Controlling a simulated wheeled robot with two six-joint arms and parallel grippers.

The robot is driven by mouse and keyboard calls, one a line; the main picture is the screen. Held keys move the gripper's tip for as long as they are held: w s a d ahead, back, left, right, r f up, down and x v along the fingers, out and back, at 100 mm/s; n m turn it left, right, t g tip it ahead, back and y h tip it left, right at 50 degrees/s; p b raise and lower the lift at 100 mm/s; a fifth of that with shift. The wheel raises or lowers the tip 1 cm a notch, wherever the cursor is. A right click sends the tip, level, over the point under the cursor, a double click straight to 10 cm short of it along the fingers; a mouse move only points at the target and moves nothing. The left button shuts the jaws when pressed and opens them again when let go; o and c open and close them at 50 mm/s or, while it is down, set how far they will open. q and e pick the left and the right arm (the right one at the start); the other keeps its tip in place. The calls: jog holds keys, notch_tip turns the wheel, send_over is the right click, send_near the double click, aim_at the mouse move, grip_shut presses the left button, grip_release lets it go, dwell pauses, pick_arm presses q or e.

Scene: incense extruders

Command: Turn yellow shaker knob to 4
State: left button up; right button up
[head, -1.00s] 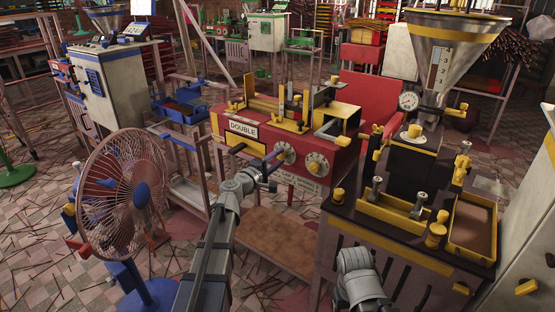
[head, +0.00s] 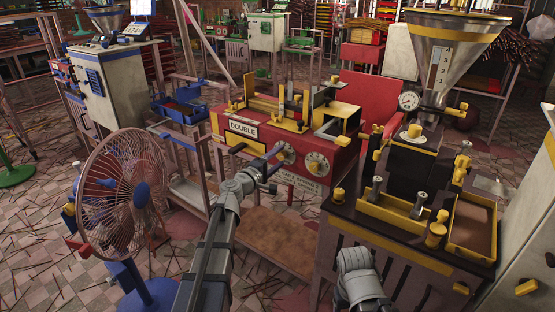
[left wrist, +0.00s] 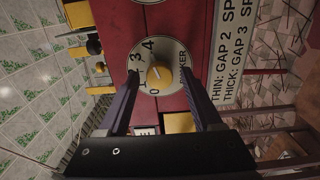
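The yellow shaker knob (left wrist: 158,74) sits at the middle of a white round dial (left wrist: 174,52) marked with numbers up to 4, on a red panel. In the head view this is the left of two dials (head: 287,153) on the red machine marked DOUBLE. My left gripper (left wrist: 160,82) is open, with one dark finger on each side of the knob and a visible gap to it. In the head view my left gripper (head: 274,163) is just in front of that dial. I cannot tell exactly which number the knob points at.
A second dial (head: 317,165) is close to the right of the shaker dial. A fan (head: 122,190) stands at the left. A dark table (head: 345,225) with yellow trays is at the right. A brown board (head: 275,240) lies low under the machine.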

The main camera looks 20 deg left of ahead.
pick_arm(q)
jog(key=shift+s, duration=0.1)
jog(key=v, duration=0.7)
jog(key=shift+s, duration=0.25)
jog(key=shift+a, duration=0.1)
